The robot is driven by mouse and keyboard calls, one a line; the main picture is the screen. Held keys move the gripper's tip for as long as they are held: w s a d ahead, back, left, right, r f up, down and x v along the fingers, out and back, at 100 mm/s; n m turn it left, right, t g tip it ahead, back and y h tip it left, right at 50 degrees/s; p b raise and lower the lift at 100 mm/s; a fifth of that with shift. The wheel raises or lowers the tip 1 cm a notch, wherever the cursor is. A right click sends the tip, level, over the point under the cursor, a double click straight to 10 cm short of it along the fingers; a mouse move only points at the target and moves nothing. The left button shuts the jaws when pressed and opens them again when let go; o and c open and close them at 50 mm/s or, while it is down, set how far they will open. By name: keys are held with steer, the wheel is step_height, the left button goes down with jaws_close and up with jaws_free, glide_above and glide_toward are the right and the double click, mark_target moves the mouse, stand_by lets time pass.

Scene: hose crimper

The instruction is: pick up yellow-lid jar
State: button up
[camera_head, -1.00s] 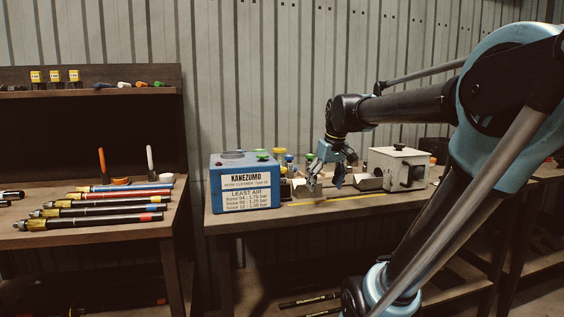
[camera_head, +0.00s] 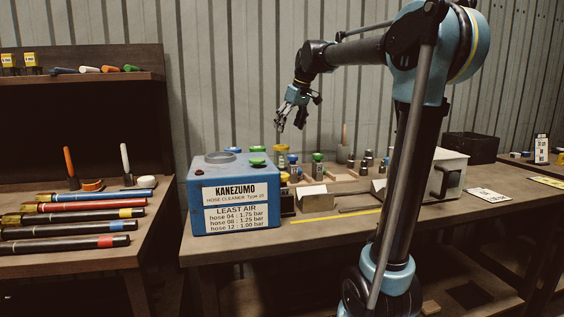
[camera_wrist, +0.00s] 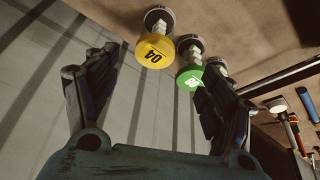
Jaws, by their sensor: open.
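The yellow-lid jar (camera_head: 281,154) stands at the back of the workbench, just behind and right of the blue cleaner box. In the wrist view a yellow lid marked 04 (camera_wrist: 154,50) shows at the top between my fingers, with a round grey end beyond it. My gripper (camera_head: 290,123) is open and empty, pointing down above the jar and apart from it. In the wrist view its fingers (camera_wrist: 150,78) are spread wide. The lower part of the jar is partly hidden in the head view.
A green-lid jar (camera_head: 318,158) and a blue-lid one (camera_head: 292,160) stand close to the right. The blue cleaner box (camera_head: 210,188) stands in front left. Several small fittings (camera_head: 367,157) and a white machine (camera_head: 450,172) are further right. The wall is close behind.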

mark_target(282, 157)
steer(key=x, duration=1.5)
steer(key=shift+w+d+f, duration=0.1)
steer(key=shift+d+f, duration=0.25)
steer(key=shift+f, duration=0.05)
steer(key=c, duration=1.2)
